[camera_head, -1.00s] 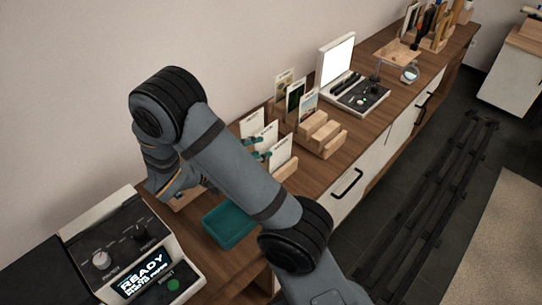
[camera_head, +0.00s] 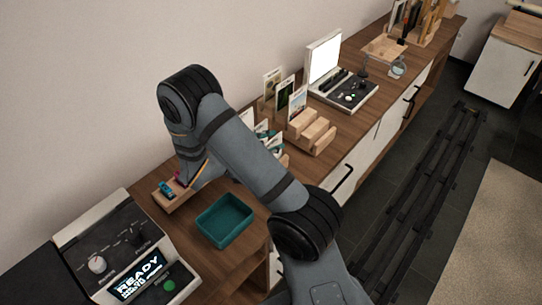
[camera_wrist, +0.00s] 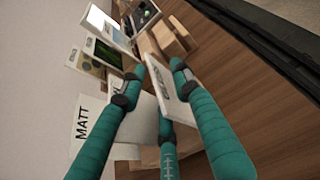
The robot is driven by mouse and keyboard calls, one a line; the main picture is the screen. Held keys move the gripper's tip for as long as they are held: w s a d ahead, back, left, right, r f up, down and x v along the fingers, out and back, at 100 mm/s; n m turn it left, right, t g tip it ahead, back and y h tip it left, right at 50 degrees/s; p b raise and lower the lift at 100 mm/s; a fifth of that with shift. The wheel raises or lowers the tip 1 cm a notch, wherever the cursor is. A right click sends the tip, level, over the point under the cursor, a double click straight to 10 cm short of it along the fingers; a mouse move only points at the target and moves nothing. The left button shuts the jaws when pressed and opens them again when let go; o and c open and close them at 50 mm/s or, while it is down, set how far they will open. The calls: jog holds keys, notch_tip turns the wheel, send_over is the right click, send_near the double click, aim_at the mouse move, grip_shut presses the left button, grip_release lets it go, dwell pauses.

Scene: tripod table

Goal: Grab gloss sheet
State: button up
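Several upright white sheets stand in a wooden holder, partly hidden behind my arm in the head view. In the wrist view, a white sheet with a small dark label (camera_wrist: 172,92) stands between my gripper's teal fingers; its label is too small to read surely. Another white sheet (camera_wrist: 83,125) at left reads MATT. I cannot tell whether any finger touches the sheet. In the head view the gripper is mostly hidden by my arm.
A teal tray (camera_head: 225,221) and a console with a READY screen (camera_head: 136,277) sit nearer. Picture cards (camera_head: 286,93), wooden blocks (camera_head: 312,128) and a lit white panel device (camera_head: 323,58) stand farther along the counter. A small wooden rack (camera_head: 172,196) is by the wall.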

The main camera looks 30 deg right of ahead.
jog(key=shift+c, duration=0.9)
grip_shut()
jog(key=shift+r, duration=0.1)
